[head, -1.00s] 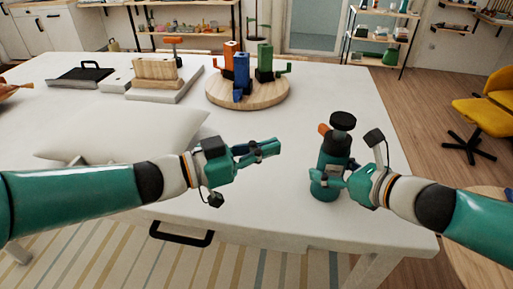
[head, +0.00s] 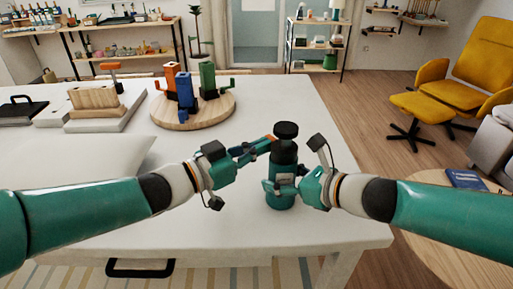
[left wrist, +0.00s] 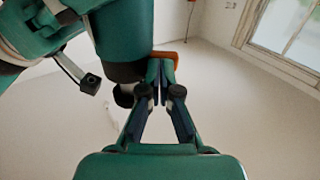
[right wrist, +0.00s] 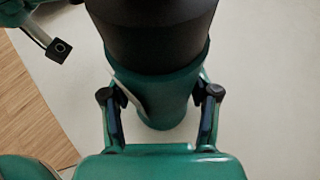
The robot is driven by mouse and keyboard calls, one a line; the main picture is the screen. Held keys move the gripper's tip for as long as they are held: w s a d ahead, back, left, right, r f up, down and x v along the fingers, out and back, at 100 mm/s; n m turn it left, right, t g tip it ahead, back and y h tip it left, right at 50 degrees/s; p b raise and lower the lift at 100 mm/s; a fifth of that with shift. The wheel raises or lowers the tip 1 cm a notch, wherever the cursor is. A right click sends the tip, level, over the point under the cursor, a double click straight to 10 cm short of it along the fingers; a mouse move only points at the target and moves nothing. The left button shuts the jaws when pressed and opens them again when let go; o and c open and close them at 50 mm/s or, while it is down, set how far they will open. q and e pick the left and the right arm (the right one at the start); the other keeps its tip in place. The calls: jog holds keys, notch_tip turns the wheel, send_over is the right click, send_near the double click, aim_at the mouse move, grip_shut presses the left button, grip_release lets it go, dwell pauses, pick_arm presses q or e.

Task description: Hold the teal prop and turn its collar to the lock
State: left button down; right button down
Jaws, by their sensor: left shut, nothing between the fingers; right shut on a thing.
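The teal prop (head: 281,200) stands upright near the table's front right, with a dark collar (head: 284,153), a black top knob (head: 286,130) and an orange tab (head: 271,138) on the collar's left. My right gripper (head: 275,187) is shut around the prop's lower body (right wrist: 165,112), one finger on each side in the right wrist view. My left gripper (head: 266,148) is shut and empty, its tips at the collar's left beside the orange tab. In the left wrist view, the tab (left wrist: 172,56) shows just behind the closed tips (left wrist: 160,76); I cannot tell whether they touch.
A round wooden board (head: 197,117) with orange, blue and green props stands farther back. A pale cushion (head: 75,160) lies at left, below my left forearm's far side. The white table (head: 330,210) is clear around the prop; its right edge is close.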

pick_arm(q)
jog(key=shift+w+d+r+m+g+h, duration=0.1)
jog(key=shift+w+m+g+h, duration=0.3)
jog(key=shift+m+g+h, duration=0.45)
pick_arm(e)
jog(key=shift+r, duration=0.1)
pick_arm(q)
jog(key=m+g, duration=0.1)
jog(key=g, duration=0.2)
jog(key=w+d+m+g+h, duration=0.1)
jog(key=m+g, duration=0.1)
jog(key=g, duration=0.1)
jog(key=w+m+g, duration=0.1)
jog(key=m+g, duration=0.1)
jog(key=g, duration=0.1)
jog(key=shift+w+d+f+m, duration=0.1)
jog(key=shift+d+f+m, duration=0.15)
jog(key=shift+d, duration=0.1)
jog(key=shift+w+d+r, duration=0.1)
jog(key=shift+w+d, duration=0.15)
jog(key=shift+d, duration=0.25)
jog(key=shift+w+d+r, duration=0.1)
jog(key=shift+w+d, duration=0.1)
jog(key=shift+d, duration=0.35)
jog(key=a, duration=1.2)
jog(key=shift+w, duration=0.4)
jog(key=shift+f, duration=0.1)
